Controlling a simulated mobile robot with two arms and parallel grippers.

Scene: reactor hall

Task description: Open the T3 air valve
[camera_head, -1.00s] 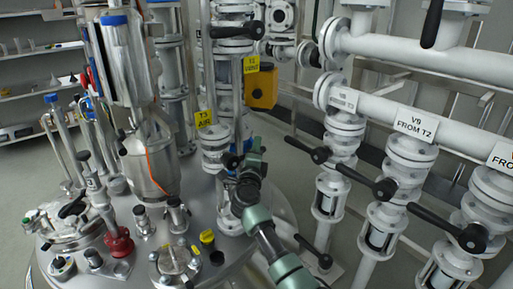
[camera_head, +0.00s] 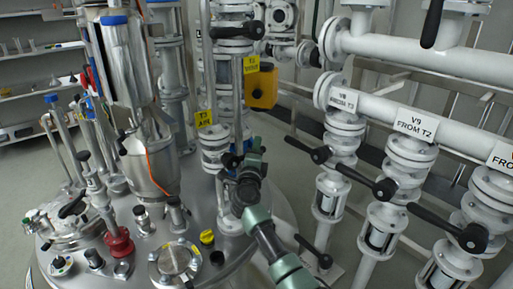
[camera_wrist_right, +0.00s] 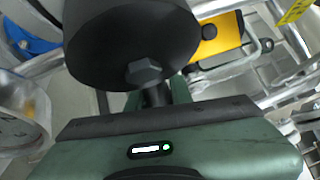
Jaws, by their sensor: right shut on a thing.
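The yellow T3 AIR tag (camera_head: 204,118) hangs on a white flanged pipe above the steel vessel. The T3 air valve (camera_head: 213,152) sits just below the tag. Its black handle (camera_head: 231,161) shows only in part, at my right gripper (camera_head: 240,165). My right gripper reaches in from the lower right and is shut on the handle. In the right wrist view, a large black round part with a hex bolt, seemingly the handle's hub (camera_wrist_right: 130,45), fills the space before the gripper body. The fingertips are hidden there. My left gripper is not in view.
A steel vessel lid (camera_head: 150,235) with several fittings lies below and left. A yellow box (camera_head: 263,86) hangs behind the T3 pipe. Shelves (camera_head: 40,85) are at the far left.

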